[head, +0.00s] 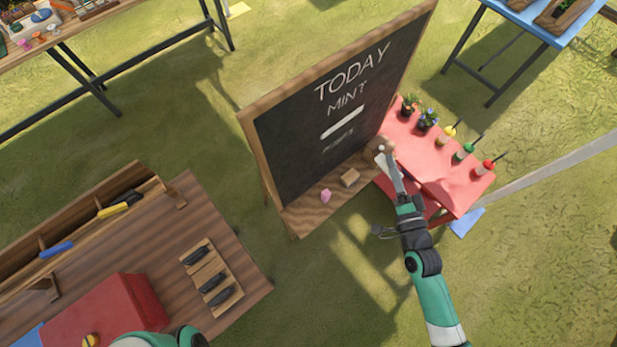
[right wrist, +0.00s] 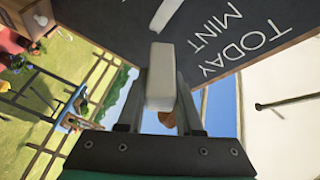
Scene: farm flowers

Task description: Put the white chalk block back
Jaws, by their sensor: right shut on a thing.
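The white chalk block (right wrist: 160,78) is between the fingers of my right gripper (right wrist: 160,95), which is shut on it. In the head view my right gripper (head: 384,158) is at the right end of the chalkboard's wooden ledge (head: 308,214), and the block is small there. The chalkboard (head: 330,110) reads "TODAY MINT" with a white stroke and a fainter smear below. A pink piece (head: 326,195) and a tan block (head: 350,178) lie on the ledge. I cannot tell whether the white block touches the ledge. My left gripper is out of view.
A red table (head: 440,172) with potted plants and colour-topped bottles stands just right of the board. A wooden bench (head: 215,225) with a red box (head: 110,312) and dark-handled tools is at lower left. Grass lies open between the bench and my right arm.

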